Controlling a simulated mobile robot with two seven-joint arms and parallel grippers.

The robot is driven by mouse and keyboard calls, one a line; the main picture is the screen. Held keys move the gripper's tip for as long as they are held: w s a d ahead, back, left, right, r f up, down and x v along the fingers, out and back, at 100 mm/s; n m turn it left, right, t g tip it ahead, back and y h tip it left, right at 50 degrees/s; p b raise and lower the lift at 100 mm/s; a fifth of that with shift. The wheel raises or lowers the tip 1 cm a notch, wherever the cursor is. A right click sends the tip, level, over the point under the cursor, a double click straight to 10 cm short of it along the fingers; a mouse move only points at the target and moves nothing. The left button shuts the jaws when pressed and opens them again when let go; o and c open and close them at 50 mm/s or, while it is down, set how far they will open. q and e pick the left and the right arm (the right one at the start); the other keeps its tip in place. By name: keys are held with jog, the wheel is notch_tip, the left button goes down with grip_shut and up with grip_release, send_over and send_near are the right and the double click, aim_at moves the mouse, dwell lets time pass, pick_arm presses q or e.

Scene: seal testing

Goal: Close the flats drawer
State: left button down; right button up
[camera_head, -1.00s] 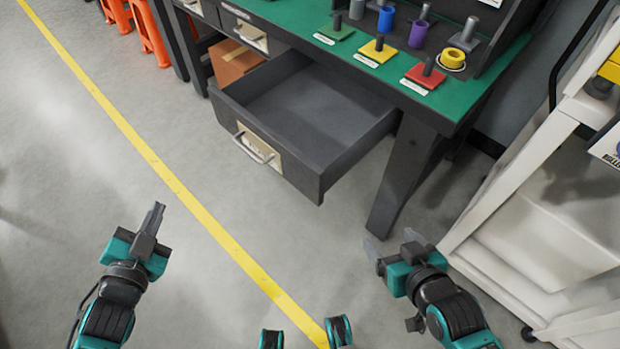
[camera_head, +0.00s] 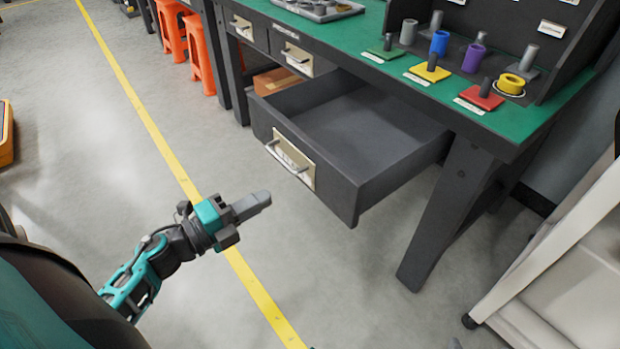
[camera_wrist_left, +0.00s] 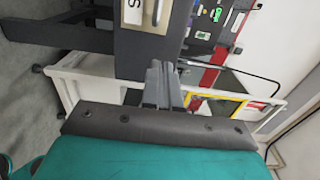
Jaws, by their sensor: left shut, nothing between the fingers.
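The flats drawer (camera_head: 366,140) is a dark grey drawer pulled well out from under the green-topped bench, and it looks empty. Its front has a light label plate and a metal bar handle (camera_head: 287,158). My left gripper (camera_head: 262,199) is shut and empty. In the head view it is in front of the drawer, to the lower left of the handle, apart from it. In the left wrist view, the gripper fingers (camera_wrist_left: 162,82) point toward a grey drawer front (camera_wrist_left: 143,48) with a label and handle. My right gripper is out of view.
The bench top (camera_head: 388,75) carries coloured bases with posts and rings. A bench leg (camera_head: 440,215) stands right of the drawer. A white cart (camera_head: 560,270) is at the right. Orange stools (camera_head: 200,50) stand at the upper left. The floor before the drawer is clear.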

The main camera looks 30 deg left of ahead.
aim_at(317, 170)
pick_arm(q)
jog(key=b+x, duration=0.1)
jog(key=x, duration=1)
jog(key=shift+w, duration=0.15)
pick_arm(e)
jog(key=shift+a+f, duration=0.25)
